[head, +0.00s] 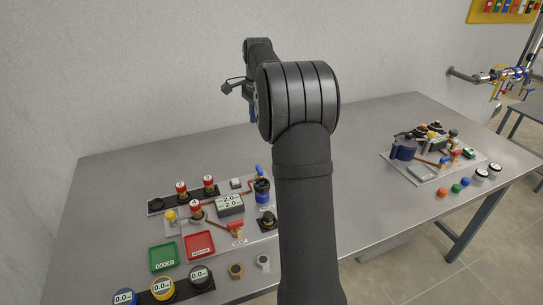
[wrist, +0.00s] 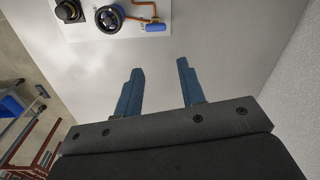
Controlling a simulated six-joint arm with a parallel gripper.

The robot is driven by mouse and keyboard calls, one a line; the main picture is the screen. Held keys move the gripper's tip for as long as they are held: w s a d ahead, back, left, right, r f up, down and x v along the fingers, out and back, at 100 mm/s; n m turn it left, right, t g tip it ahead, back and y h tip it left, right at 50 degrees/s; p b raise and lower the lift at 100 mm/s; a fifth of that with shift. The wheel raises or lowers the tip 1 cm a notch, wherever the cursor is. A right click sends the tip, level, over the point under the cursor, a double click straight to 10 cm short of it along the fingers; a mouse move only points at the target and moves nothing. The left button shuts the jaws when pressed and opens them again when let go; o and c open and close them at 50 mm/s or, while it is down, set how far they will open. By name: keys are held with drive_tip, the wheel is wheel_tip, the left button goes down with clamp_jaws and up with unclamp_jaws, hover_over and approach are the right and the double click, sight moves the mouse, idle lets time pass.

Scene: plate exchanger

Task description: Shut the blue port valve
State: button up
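A blue valve handle (head: 259,168) sits on a copper pipe at the back right of the left board in the head view. My gripper (wrist: 160,65) is open and empty. Its two blue fingers are apart, and in the picture the blue handle lies beyond their tips, without contact. In the head view my gripper is mostly hidden behind my arm, high above the table.
The left board also carries a red-handled valve (head: 236,228) and a display box (head: 230,205). A green tray (head: 163,257) and a red tray (head: 199,245) lie in front. A second board (head: 425,174) stands at the right. Bare table lies behind the left board; a wall rises behind the table.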

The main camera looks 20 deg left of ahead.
sight(259, 168)
drive_tip(key=s+d+f+n+t+y, duration=0.25)
drive_tip(key=s+d+n, duration=0.25)
drive_tip(key=n, duration=1)
drive_tip(key=x, duration=1.7)
drive_tip(key=shift+w+a, duration=0.25)
clamp_jaws()
